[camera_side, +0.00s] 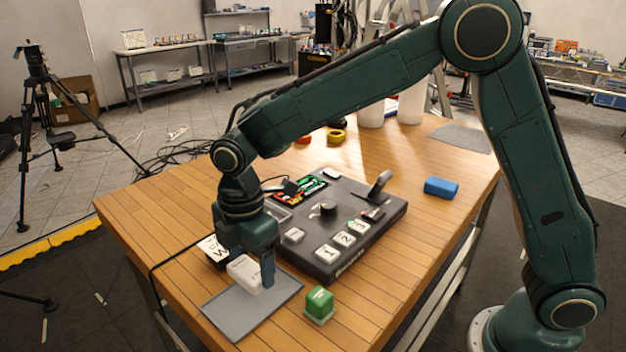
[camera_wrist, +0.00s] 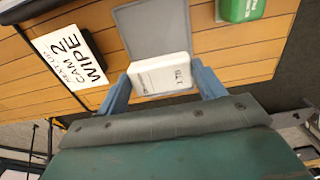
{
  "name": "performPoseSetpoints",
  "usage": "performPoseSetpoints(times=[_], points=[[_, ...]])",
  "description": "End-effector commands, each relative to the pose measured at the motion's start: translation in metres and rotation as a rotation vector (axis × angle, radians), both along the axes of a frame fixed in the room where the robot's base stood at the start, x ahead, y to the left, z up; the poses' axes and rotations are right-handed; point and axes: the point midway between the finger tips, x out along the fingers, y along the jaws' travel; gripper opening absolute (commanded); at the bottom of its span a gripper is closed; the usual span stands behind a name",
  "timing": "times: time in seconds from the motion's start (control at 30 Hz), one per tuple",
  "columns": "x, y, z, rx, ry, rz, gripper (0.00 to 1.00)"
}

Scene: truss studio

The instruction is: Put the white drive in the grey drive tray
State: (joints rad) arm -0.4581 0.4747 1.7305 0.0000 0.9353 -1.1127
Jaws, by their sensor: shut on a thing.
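The white drive (camera_side: 246,274) is a small white block with dark lettering on its face, also seen in the wrist view (camera_wrist: 162,75). My gripper (camera_wrist: 162,84) is shut on it, with one blue-grey finger at each side; in the side view my gripper (camera_side: 252,268) points down. The grey drive tray (camera_side: 240,314) is a flat grey rectangle at the table's near corner; it also shows in the wrist view (camera_wrist: 150,28). The drive is over the tray's far part. I cannot tell whether it touches the tray.
A lettered white card (camera_wrist: 70,57) lies to the left. A dark switcher panel (camera_side: 340,225) with buttons and a lever stands behind. A blue block (camera_side: 441,188) sits farther right.

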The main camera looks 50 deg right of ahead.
Motion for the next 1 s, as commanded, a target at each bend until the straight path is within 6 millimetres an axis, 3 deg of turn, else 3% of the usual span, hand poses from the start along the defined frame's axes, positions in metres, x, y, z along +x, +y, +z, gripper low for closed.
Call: performPoseSetpoints(times=[0.43, 0.93, 0.97, 1.0], points=[[-0.001, 0.0, -0.039, -0.001, 0.002, 0.0, 0.42], [0.0, 0.0, -0.045, 0.0, 0.0, 0.0, 0.42], [0.0, 0.0, -0.046, 0.0, 0.0, 0.0, 0.71], [0.0, 0.0, -0.045, 0.0, 0.0, 0.0, 0.78]])
